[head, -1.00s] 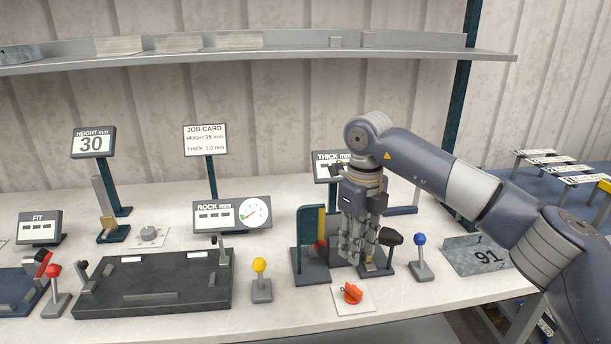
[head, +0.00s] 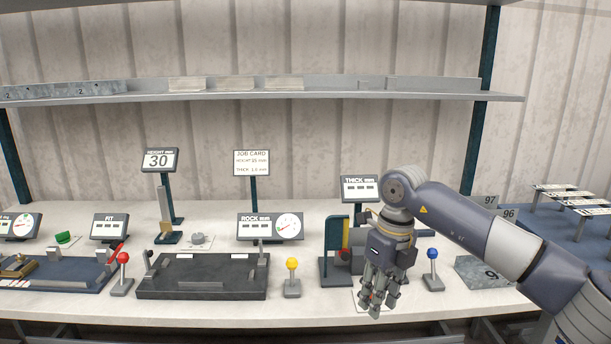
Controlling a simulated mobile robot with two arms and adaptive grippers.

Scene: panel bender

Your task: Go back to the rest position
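My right gripper (head: 377,294) hangs fingers-down over the front right of the workbench (head: 330,311). It is in front of the thickness station (head: 333,266) and hides part of it. I see nothing between its fingers, but they overlap from this angle and I cannot tell how far apart they are. My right arm reaches in from the right edge. My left gripper is not in view.
A blue-knob lever (head: 432,254) stands close right of my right gripper, beside a numbered metal plate (head: 487,272). A yellow-knob lever (head: 292,265) and a dark fixture (head: 200,283) are to the left. A shelf (head: 300,98) spans above. The bench front is mostly clear.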

